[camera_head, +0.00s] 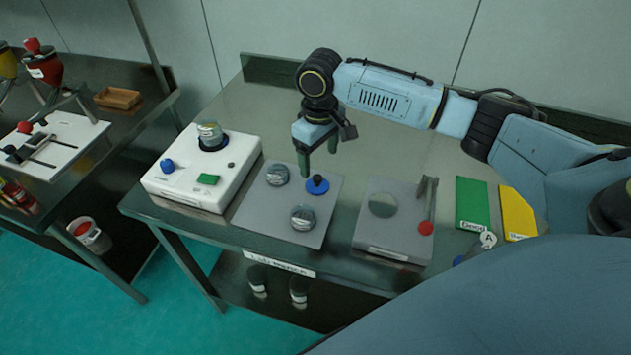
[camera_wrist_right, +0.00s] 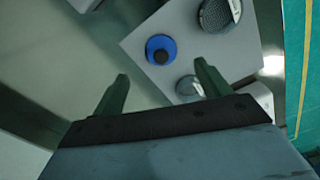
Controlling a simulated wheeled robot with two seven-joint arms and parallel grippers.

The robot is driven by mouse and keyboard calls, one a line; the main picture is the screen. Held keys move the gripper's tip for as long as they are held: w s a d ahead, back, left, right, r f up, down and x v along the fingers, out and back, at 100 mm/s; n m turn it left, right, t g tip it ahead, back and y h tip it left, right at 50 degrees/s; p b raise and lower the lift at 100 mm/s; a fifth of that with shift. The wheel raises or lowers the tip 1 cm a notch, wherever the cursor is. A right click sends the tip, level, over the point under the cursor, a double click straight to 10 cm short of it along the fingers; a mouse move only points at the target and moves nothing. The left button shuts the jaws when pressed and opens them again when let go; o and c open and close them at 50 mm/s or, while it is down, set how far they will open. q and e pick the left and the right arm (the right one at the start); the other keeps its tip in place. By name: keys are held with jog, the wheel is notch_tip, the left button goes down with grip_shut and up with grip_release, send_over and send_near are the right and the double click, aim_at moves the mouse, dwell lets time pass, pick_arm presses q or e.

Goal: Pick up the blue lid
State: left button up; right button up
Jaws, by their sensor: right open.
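The blue lid (camera_head: 318,186) is a round disc with a dark knob. It lies on a grey mat (camera_head: 262,215) on the steel table, beside two round metal sieve pieces, one at the back (camera_head: 277,174) and one at the front (camera_head: 303,217). My right gripper (camera_head: 318,172) is open and empty, pointing down above the mat close to the lid. In the right wrist view the lid (camera_wrist_right: 161,49) shows beyond the two spread fingers (camera_wrist_right: 160,88), between them and apart from them. My left gripper is not in view.
A white sieve machine (camera_head: 190,190) with a metal container on top stands left of the mat. A grey device (camera_head: 385,240) stands right of it, with green (camera_head: 472,204) and yellow (camera_head: 518,214) blocks beyond. Bare table lies behind the mat.

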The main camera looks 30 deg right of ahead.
aim_at(317, 177)
jog(key=shift+f, duration=1.1)
notch_tip(317, 177, down, 2)
jog(key=shift+a+f, duration=0.1)
jog(key=shift+f, duration=0.15)
notch_tip(317, 177, down, 2)
jog(key=shift+w+f+b, duration=0.15)
jog(key=shift+f+b, duration=0.05)
jog(key=shift+b, duration=0.1)
jog(key=shift+f, duration=0.2)
jog(key=shift+c, duration=0.2)
jog(key=c, duration=1)
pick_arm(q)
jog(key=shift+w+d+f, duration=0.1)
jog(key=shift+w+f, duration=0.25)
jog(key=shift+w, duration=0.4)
